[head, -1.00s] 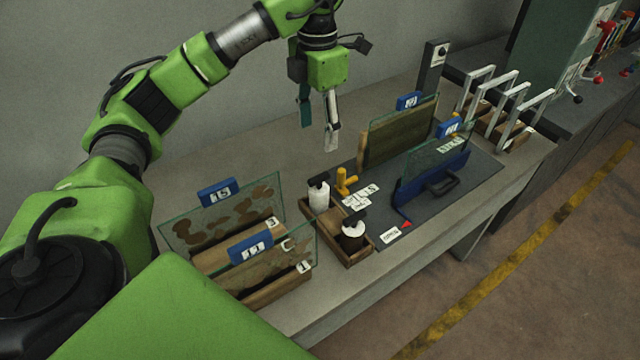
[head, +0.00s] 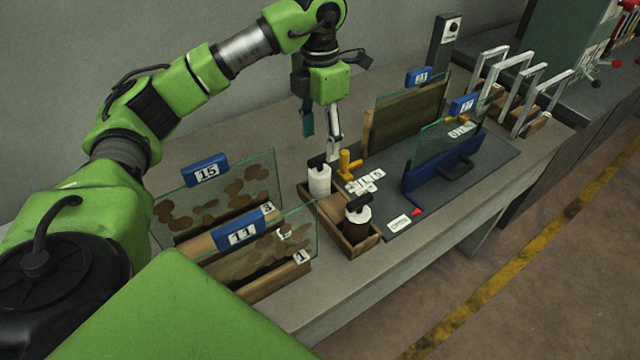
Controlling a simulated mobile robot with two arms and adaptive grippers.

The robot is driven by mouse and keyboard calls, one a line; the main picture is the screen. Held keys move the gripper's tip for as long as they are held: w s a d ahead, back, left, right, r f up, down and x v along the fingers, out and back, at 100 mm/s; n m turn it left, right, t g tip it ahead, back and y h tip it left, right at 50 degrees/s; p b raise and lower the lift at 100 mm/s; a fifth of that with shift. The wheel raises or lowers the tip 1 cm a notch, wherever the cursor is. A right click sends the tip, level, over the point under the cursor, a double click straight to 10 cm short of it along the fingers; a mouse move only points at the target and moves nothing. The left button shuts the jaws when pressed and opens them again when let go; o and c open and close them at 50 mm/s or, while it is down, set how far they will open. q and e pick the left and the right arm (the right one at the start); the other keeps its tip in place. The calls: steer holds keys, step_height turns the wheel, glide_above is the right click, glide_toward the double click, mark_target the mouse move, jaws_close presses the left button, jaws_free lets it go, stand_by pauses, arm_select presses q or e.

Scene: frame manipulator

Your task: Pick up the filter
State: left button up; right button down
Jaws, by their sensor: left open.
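I cannot tell for certain which thing is the filter. Candidates are the clear panels with blue number tags: panel 15 (head: 245,182) and panel 11 (head: 290,238) stand in wooden holders at the left. Another clear panel (head: 428,146) stands in a blue holder (head: 440,172) on the dark mat, with a brown panel (head: 403,118) behind it. My left gripper (head: 320,132) is open and empty, pointing down above a white bottle (head: 319,181) and beside a yellow handle (head: 346,165). My right gripper is not in view.
A dark bottle with a white top (head: 356,224) stands in a wooden tray (head: 331,211). Several white labels lie on the dark mat (head: 478,181). Metal frames (head: 527,95) stand at the far right. The table's front strip is clear.

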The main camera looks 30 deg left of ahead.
mark_target(319, 156)
arm_select(q)
step_height(319, 156, down, 6)
steer(key=shift+p, duration=0.45)
steer(key=shift+f, duration=0.3)
step_height(319, 156, down, 4)
steer(key=shift+s+r+p, duration=0.1)
steer(key=shift+r+p, duration=0.1)
steer(key=shift+p, duration=0.75)
steer(key=shift+f, duration=0.45)
steer(key=c, duration=1.2)
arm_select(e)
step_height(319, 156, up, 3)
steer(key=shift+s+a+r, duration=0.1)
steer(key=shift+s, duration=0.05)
